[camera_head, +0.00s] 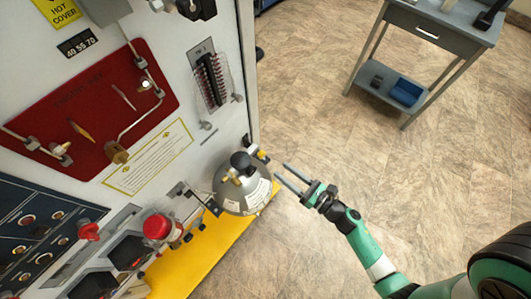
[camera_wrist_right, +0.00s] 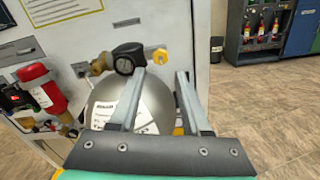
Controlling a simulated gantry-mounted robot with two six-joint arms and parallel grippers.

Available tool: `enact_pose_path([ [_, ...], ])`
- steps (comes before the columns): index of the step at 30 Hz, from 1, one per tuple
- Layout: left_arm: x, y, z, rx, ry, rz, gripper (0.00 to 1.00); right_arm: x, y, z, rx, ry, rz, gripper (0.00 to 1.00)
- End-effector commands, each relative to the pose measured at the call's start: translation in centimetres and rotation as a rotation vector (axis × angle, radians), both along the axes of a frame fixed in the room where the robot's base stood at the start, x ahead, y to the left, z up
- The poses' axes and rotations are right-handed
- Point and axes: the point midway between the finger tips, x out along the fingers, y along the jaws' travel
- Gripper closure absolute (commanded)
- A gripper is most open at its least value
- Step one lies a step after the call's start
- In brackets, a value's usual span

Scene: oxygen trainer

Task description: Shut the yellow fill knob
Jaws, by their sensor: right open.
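The yellow fill knob (camera_wrist_right: 160,57) shows in the right wrist view on the right end of a black valve body (camera_wrist_right: 128,58). The valve sits on top of a rounded grey metal bottle (camera_wrist_right: 155,105). The knob is also small in the head view (camera_head: 262,155), at the right of the bottle top. My right gripper (camera_head: 281,171) is open and empty, right of the bottle, with its fingers towards the knob. In the wrist view its fingertips (camera_wrist_right: 160,72) lie either side of the knob in the picture; contact cannot be told. My left gripper is not in view.
The white panel wall (camera_head: 220,125) with a red board (camera_head: 95,110) stands behind the bottle. A red knob (camera_head: 157,226) and fittings are left of it. A yellow base (camera_head: 195,262) lies below. A grey side table (camera_head: 440,28) stands far right; the floor between is clear.

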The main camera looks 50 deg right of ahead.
Motion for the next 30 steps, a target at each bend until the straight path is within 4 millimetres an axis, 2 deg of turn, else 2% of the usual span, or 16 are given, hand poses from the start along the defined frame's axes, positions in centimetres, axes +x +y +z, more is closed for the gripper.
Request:
enact_pose_path([
  [3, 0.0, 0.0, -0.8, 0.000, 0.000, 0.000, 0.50, 3.0, 0.2, -0.1, -0.002, -0.004, 0.007, 0.53],
  [9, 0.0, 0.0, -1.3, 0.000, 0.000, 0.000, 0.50, 7.0, 0.0, -0.1, -0.001, -0.003, 0.002, 0.53],
  [15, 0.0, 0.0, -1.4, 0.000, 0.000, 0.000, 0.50, 8.6, 0.0, 0.0, 0.000, -0.001, 0.001, 0.53],
  [22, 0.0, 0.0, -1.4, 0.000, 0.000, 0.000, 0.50, 8.6, 0.0, 0.0, 0.000, -0.001, 0.000, 0.53],
  [30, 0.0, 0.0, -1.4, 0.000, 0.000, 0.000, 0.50, 8.6, 0.0, 0.0, 0.000, -0.001, 0.000, 1.00],
])
